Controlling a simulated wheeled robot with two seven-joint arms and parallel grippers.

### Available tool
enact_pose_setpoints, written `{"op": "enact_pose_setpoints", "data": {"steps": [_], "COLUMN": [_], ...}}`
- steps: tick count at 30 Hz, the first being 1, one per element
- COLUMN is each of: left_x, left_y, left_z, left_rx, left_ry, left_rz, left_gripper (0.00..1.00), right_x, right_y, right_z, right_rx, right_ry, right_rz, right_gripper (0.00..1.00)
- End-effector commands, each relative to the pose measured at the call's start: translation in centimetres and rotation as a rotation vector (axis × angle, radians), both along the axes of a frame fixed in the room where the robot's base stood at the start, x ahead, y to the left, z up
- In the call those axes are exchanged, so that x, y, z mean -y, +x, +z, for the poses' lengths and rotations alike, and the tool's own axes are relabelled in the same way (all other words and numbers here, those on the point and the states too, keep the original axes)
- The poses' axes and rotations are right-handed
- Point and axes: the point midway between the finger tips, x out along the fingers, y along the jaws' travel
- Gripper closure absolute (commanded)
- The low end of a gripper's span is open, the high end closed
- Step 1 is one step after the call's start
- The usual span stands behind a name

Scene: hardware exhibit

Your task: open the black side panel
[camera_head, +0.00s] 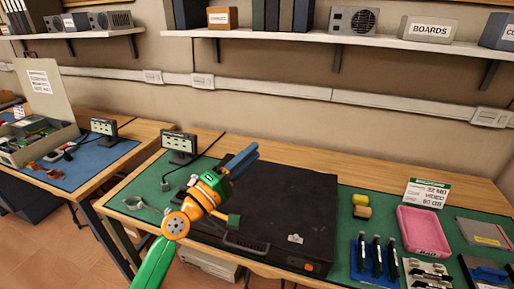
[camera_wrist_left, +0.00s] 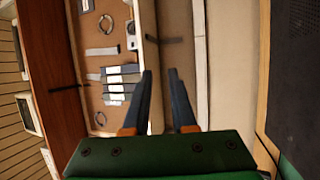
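A black computer case (camera_head: 290,195) lies flat on the green mat, with its broad black side panel (camera_head: 295,190) facing up. The panel looks closed. My left gripper (camera_head: 242,160), with a green and orange arm and blue fingers, is over the left part of the case and hides some of it. The fingers point up and to the right in the head view, and nothing is between them. In the left wrist view the two fingers (camera_wrist_left: 160,75) stand apart with a gap. My right gripper is not in view.
A pink tray (camera_head: 422,231), a sign card (camera_head: 427,193), yellow blocks (camera_head: 361,206) and tools (camera_head: 375,257) are right of the case. A small display (camera_head: 179,146) stands at the left back. A wall shelf (camera_head: 330,39) runs above the bench.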

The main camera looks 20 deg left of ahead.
Motion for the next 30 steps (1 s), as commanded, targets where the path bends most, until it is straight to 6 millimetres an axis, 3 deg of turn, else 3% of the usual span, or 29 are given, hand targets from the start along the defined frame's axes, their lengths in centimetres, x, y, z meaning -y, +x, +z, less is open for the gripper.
{"op": "enact_pose_setpoints", "data": {"steps": [3,10,11,13,14,30], "left_x": [0.56,0.7,0.7,0.69,0.69,0.69], "left_y": [1.07,1.29,1.29,1.28,1.28,1.25], "left_z": [0.41,0.3,0.29,0.3,0.3,0.3], "left_rx": [0.001,0.0,0.0,0.0,0.0,0.001], "left_ry": [0.0,0.003,0.003,0.003,0.004,0.004], "left_rz": [-0.001,0.0,0.0,0.0,-0.001,-0.001], "left_gripper": [0.76,0.76,0.78,0.97,1.0,1.0], "right_x": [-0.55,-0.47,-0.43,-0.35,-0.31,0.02], "right_y": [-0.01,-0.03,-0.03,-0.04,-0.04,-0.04], "right_z": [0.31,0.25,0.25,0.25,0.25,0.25], "right_rx": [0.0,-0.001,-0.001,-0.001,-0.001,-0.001], "right_ry": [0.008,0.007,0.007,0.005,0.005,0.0], "right_rz": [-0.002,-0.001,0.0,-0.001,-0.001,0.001], "right_gripper": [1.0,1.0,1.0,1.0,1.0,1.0]}}
